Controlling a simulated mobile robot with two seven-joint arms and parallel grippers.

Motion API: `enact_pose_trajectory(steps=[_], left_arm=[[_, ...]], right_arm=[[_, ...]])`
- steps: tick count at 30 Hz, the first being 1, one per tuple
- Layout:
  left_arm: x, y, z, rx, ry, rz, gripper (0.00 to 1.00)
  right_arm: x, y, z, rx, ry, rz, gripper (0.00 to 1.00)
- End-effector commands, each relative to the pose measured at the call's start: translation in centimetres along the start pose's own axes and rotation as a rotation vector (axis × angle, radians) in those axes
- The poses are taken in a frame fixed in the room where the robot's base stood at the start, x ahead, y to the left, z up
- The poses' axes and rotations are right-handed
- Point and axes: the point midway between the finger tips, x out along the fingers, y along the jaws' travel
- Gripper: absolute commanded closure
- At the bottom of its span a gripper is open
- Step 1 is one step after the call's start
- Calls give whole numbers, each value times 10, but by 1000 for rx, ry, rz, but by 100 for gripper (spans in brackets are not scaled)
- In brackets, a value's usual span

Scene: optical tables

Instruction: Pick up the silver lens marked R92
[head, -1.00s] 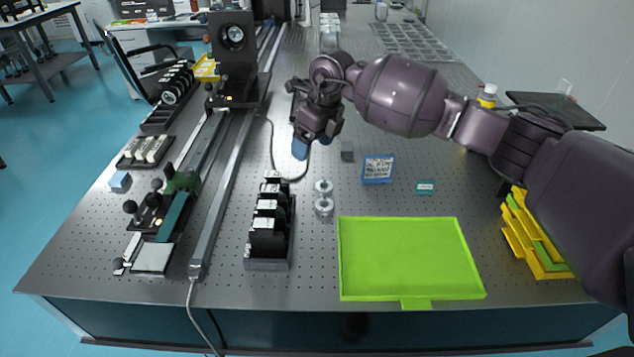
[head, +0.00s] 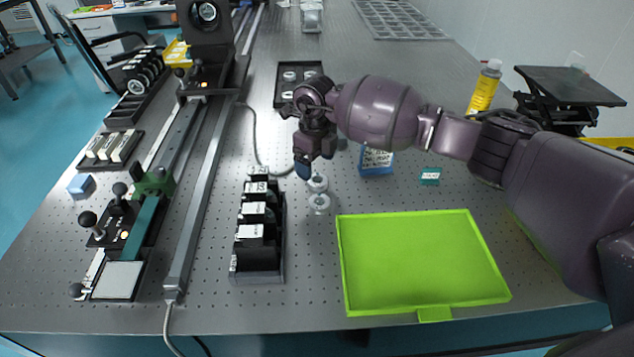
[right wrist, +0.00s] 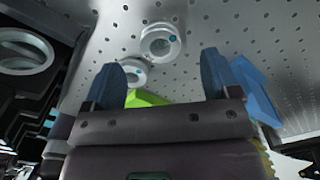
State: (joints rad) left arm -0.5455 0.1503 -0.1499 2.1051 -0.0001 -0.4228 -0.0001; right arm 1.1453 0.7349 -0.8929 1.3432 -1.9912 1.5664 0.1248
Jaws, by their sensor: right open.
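Two small silver ring-shaped lenses stand close together on the perforated table, a far one (head: 317,183) and a near one (head: 319,204). I cannot read R92 on either. My right gripper (head: 303,168) points down just behind and left of the far lens. In the right wrist view its two blue fingers are apart with nothing held between them (right wrist: 160,80). That view shows one silver lens (right wrist: 161,42) beyond the fingertips and the other (right wrist: 132,72) partly hidden near the left finger. My left gripper is not in view.
A black rack (head: 258,262) of labelled optics stands left of the lenses. A green tray (head: 420,265) lies to the right in front. A blue box (head: 377,162) and a small teal box (head: 430,176) sit right of the gripper. A long rail (head: 205,190) runs at left.

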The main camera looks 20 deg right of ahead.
Motion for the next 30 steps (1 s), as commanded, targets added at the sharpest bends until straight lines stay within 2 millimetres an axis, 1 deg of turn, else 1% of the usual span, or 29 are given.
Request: enact_pose_trajectory(steps=[2,7,9,12,19,20,30], left_arm=[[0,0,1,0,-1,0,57],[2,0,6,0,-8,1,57],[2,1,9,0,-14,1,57],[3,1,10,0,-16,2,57],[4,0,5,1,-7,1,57],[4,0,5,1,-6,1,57],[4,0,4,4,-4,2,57]], right_arm=[[6,0,-2,0,1,1,18],[29,1,-8,0,4,3,18],[40,1,-8,0,4,2,18],[49,1,-8,0,2,2,18],[48,1,-7,0,-1,0,18],[48,1,-7,0,-1,0,20],[48,1,-7,0,0,0,72]])
